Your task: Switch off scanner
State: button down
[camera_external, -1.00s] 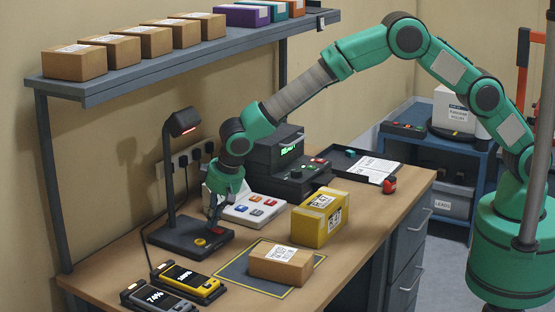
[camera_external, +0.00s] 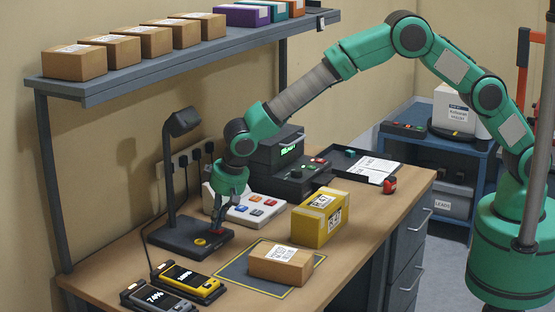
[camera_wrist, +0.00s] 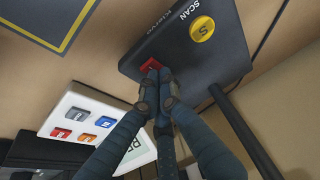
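The scanner is a dark stand with a flat base (camera_external: 180,240), an upright post and a hooded head (camera_external: 183,122). No red light shows in the head. Its base carries a yellow round button (camera_external: 200,241) and a red switch (camera_external: 217,231). In the wrist view the yellow button (camera_wrist: 201,28) bears an S beside the word SCAN, and the red switch (camera_wrist: 151,64) lies right at my fingertips. My gripper (camera_external: 216,229) points down at the base's right end. In the wrist view its fingers (camera_wrist: 156,76) are together, with nothing held; they partly cover the switch.
A white panel with coloured buttons (camera_external: 243,213) stands close behind my gripper. A yellow box (camera_external: 320,222) and a brown box (camera_external: 281,266) on a mat are to the right. Two handheld devices (camera_external: 190,280) lie in front. A shelf (camera_external: 200,54) with boxes hangs above.

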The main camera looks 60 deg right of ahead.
jog(key=shift+r, duration=0.15)
jog(key=shift+w+r+p, duration=0.1)
jog(key=shift+r+p, duration=0.2)
jog(key=shift+r, duration=0.25)
notch_tip(320, 180, up, 12)
jog(key=p, duration=0.2)
jog(key=shift+s+r, duration=0.25)
jog(key=shift+s, duration=0.1)
jog(key=shift+d+r, duration=0.1)
